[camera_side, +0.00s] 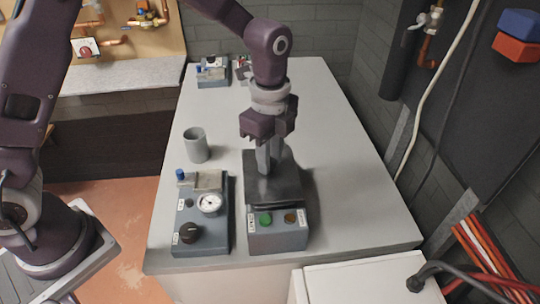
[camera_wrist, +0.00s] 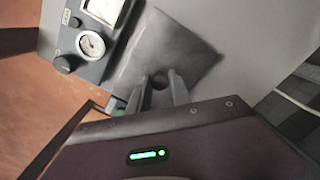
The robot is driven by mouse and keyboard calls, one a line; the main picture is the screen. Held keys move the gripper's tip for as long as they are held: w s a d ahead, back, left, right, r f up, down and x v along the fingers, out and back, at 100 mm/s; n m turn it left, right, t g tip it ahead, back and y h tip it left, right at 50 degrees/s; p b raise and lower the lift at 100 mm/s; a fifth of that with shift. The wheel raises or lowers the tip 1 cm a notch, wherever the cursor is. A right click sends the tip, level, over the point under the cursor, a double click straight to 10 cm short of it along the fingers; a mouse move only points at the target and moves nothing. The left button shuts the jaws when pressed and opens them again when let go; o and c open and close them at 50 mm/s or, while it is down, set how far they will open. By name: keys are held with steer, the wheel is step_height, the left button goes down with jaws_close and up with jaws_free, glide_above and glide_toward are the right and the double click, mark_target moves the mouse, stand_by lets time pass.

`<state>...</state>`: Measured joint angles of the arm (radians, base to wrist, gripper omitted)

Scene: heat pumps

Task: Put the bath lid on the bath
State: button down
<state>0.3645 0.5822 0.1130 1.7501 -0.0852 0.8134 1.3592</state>
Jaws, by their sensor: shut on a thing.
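The bath lid (camera_side: 275,187) is a dark grey square plate. It lies over the top of the bath (camera_side: 277,239), a grey box with a green and a brown button on its front. I cannot tell whether the lid rests fully on the rim or is slightly above it. My gripper (camera_side: 268,165) points down over the lid, its fingers shut on the lid's round knob. In the wrist view the lid (camera_wrist: 170,45) spreads beyond my fingers (camera_wrist: 163,88), with the dark knob between them. The bath's opening is hidden under the lid.
A grey device with a gauge and black dial (camera_side: 202,215) stands close left of the bath. A grey cup (camera_side: 196,145) stands behind it. More small equipment (camera_side: 213,71) is at the table's far end. The table (camera_side: 345,190) is clear to the right.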

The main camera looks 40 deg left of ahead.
steer(key=shift+f, duration=0.8)
stand_by(0.4)
steer(key=c, duration=1.1)
jaws_free()
step_height(320, 180, up, 7)
steer(key=shift+r, duration=0.1)
